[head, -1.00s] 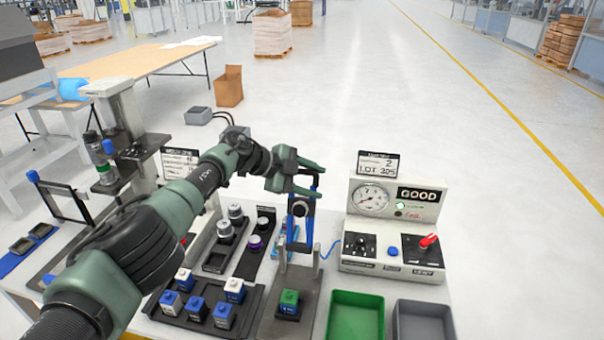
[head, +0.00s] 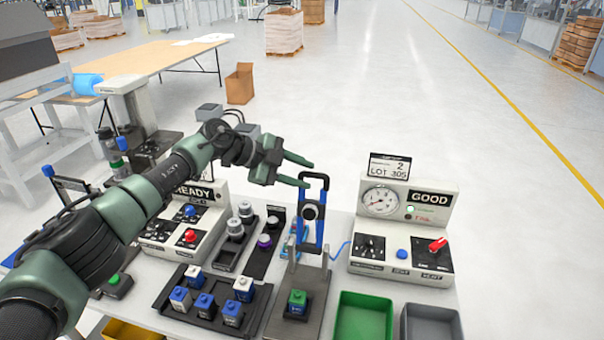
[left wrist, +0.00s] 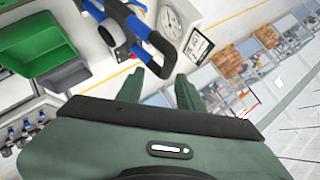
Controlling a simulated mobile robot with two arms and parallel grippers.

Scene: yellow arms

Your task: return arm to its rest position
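My left arm reaches in from the left in the head view, dark green and black. Its gripper (head: 308,173) is open, with two green fingers apart and nothing between them. It is in the air above the back of the table, just left of the blue-and-black frame handle (head: 323,215) on its stand. In the left wrist view the two fingers (left wrist: 165,88) are spread and empty, and the blue-and-black handle (left wrist: 140,33) is beyond them, apart from them. My right gripper is not in view.
A GOOD gauge box (head: 405,232) with a red lever stands at the right. A READY box (head: 182,225) stands under my arm. A black tray (head: 255,318) holds several small blocks. A green bin (head: 362,318) and a grey bin (head: 432,322) are at front right.

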